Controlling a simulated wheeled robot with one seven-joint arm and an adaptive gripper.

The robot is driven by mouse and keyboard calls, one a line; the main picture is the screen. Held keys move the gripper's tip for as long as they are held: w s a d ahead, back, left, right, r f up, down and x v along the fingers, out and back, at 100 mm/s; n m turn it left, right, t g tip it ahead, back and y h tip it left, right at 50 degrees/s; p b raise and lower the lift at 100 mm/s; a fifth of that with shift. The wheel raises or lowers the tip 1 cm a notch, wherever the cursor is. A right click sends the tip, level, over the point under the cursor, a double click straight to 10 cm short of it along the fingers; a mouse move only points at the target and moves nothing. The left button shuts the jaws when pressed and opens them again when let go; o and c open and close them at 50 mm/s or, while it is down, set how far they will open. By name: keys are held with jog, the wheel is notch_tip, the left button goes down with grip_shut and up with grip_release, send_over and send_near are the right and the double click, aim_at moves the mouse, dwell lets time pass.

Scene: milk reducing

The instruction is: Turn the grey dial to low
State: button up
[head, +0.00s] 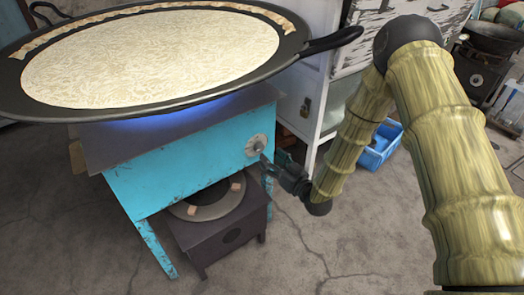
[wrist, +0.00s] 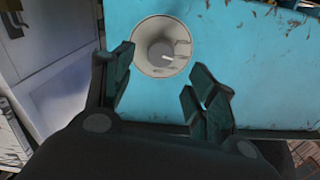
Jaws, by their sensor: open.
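The grey dial (head: 256,146) is on the front face of the turquoise stove (head: 180,165), near its right end. In the wrist view the dial (wrist: 162,47) is a round grey disc with a raised centre and a small white mark pointing right. My gripper (head: 270,168) is just in front of the dial, a little below and to its right. In the wrist view my gripper (wrist: 160,80) has its fingers apart, with the lower part of the dial showing between and beyond them. Whether a fingertip touches the dial I cannot tell. No setting labels are legible.
A large black pan (head: 290,45) with a pale flatbread (head: 150,58) sits over a blue flame on the stove. A dark low burner (head: 222,230) stands beneath. A white cabinet (head: 310,95) and a blue crate (head: 378,148) are behind. The floor at the front right is clear.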

aim_at(261, 148)
jog(key=shift+b+x, duration=0.3)
jog(key=shift+x, duration=3.15)
jog(key=c, duration=1)
